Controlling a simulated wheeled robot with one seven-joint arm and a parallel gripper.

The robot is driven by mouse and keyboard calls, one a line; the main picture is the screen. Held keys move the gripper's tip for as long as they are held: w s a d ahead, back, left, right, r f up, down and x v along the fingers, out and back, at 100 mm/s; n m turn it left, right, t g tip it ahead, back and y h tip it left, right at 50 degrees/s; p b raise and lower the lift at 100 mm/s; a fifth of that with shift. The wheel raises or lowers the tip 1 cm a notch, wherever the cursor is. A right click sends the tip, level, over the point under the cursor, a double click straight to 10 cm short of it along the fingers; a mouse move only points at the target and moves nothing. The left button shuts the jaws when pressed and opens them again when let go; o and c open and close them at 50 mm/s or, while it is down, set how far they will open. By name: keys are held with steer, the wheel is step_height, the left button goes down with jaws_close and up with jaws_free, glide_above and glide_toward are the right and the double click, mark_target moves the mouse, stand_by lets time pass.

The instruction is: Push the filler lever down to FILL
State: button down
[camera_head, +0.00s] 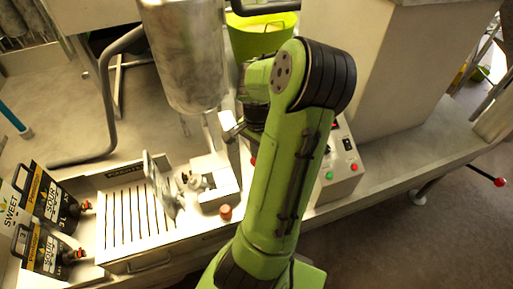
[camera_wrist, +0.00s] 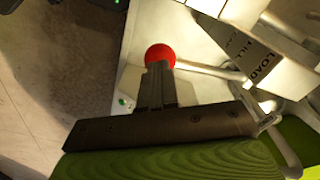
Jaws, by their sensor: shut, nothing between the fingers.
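The filler lever shows in the wrist view as a red ball knob (camera_wrist: 160,56) on a pale metal rod that runs right toward the label plate. The label plate (camera_wrist: 240,55) carries the words FILL and LOAD, and other lettering too small to read. My gripper (camera_wrist: 158,70) is shut and empty. Its dark fingertips overlap the lower edge of the red knob in the picture; I cannot tell whether they touch it. In the head view my green arm hides the gripper and most of the lever area.
A steel tank (camera_head: 185,55) stands left of my arm, with a lime-green bucket (camera_head: 262,36) behind. A control box (camera_head: 340,165) with red and green buttons is at the right. A slatted tray (camera_head: 125,215) and several labelled jugs (camera_head: 42,195) are at the left.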

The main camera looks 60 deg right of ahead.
steer(key=shift+s+a+f+b, duration=0.1)
steer(key=shift+f+b, duration=0.6)
steer(key=shift+f, duration=0.3)
steer(key=shift+s+a+f+b, duration=0.1)
steer(key=shift+f+b, duration=0.6)
steer(key=shift+f, duration=0.25)
steer(key=shift+r, duration=0.1)
step_height(320, 180, up, 10)
steer(key=p, duration=0.9)
steer(key=shift+r, duration=0.2)
steer(key=shift+f, duration=0.2)
steer(key=shift+w, duration=0.1)
